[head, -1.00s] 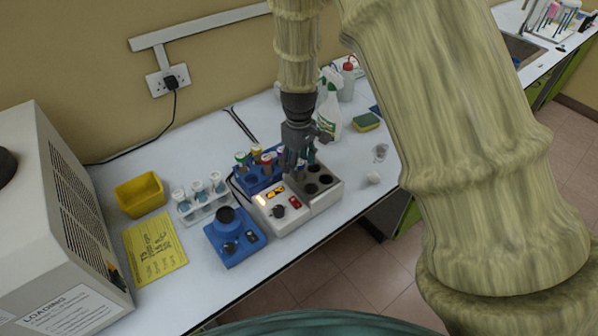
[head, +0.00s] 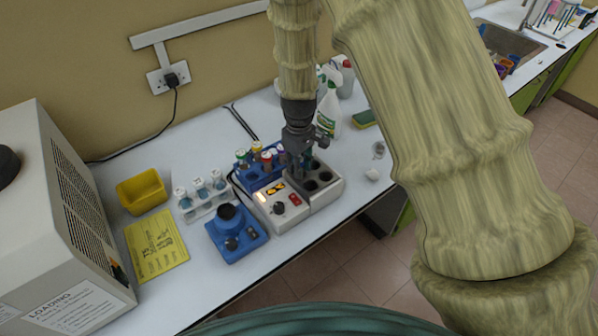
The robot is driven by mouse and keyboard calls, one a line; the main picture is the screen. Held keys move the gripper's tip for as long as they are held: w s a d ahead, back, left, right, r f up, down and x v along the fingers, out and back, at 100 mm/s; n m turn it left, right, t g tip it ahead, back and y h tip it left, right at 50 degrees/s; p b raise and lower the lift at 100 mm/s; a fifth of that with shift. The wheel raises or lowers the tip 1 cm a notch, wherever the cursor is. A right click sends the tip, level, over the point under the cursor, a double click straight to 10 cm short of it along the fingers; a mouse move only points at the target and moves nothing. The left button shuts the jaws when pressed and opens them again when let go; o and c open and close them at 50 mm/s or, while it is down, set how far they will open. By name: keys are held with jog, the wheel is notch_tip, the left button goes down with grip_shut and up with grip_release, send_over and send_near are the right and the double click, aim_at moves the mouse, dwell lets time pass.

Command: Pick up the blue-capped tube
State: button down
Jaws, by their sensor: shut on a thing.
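My gripper (head: 298,172) points down over the left part of the grey block with dark round wells (head: 327,184), behind the control panel. It is shut on a thin upright thing, taken to be the blue-capped tube. The fingers hide its cap and most of its body, and I cannot tell whether its lower end is in a well. A blue rack (head: 249,185) just left of my gripper holds several tubes with green, yellow, red and purple caps.
A blue mixer (head: 238,246), a white tube rack (head: 208,208), a yellow bin (head: 142,191) and a yellow note (head: 156,246) lie to the left. A spray bottle (head: 329,112) and sponge (head: 364,119) stand behind right. A large cabinet (head: 60,230) fills the far left.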

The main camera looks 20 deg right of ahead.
jog(key=shift+r, duration=0.15)
jog(key=shift+r+b, duration=1.8)
jog(key=shift+r, duration=3.1)
jog(key=shift+f, duration=0.1)
